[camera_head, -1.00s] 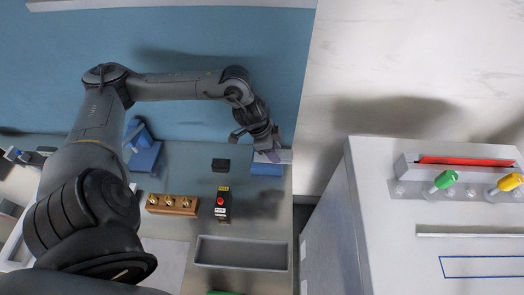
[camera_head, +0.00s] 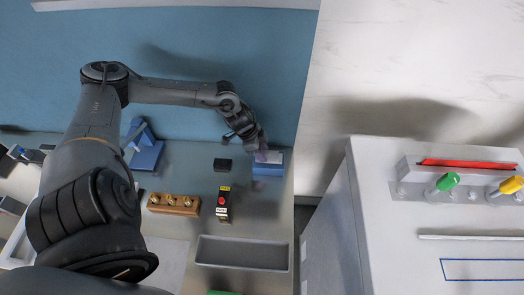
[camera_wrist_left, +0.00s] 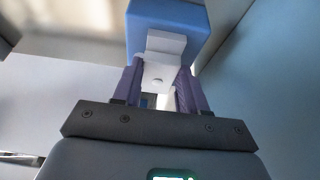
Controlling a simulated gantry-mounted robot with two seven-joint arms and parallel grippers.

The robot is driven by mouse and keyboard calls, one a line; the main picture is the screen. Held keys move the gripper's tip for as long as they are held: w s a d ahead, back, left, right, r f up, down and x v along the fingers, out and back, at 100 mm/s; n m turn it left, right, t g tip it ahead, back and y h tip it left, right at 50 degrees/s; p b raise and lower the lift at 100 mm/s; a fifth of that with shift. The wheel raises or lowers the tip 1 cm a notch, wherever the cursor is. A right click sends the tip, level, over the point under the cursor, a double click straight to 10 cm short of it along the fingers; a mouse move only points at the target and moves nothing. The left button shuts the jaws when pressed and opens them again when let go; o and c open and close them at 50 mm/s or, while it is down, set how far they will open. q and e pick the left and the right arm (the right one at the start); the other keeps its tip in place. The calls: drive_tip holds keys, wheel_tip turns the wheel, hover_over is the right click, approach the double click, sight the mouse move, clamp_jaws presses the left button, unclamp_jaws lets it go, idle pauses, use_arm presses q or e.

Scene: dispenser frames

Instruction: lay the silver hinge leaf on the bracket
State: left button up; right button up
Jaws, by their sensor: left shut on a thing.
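The blue bracket (camera_head: 268,170) stands at the right end of the bench in the head view. It also shows at the top of the left wrist view (camera_wrist_left: 166,14). My left gripper (camera_head: 261,156) is over the bracket and points down at it. In the head view the fingers partly hide the leaf. My right gripper is out of view.
A small black block (camera_head: 222,165), a box with a red button (camera_head: 223,204), a wooden block with brass pieces (camera_head: 173,204) and a grey tray (camera_head: 243,266) lie nearby. A blue stand (camera_head: 147,153) is further left. A white cabinet (camera_head: 400,240) stands across a gap at right.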

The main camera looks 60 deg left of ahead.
use_arm(q)
drive_tip(key=shift+f, duration=0.1)
drive_tip(key=o, duration=1.2)
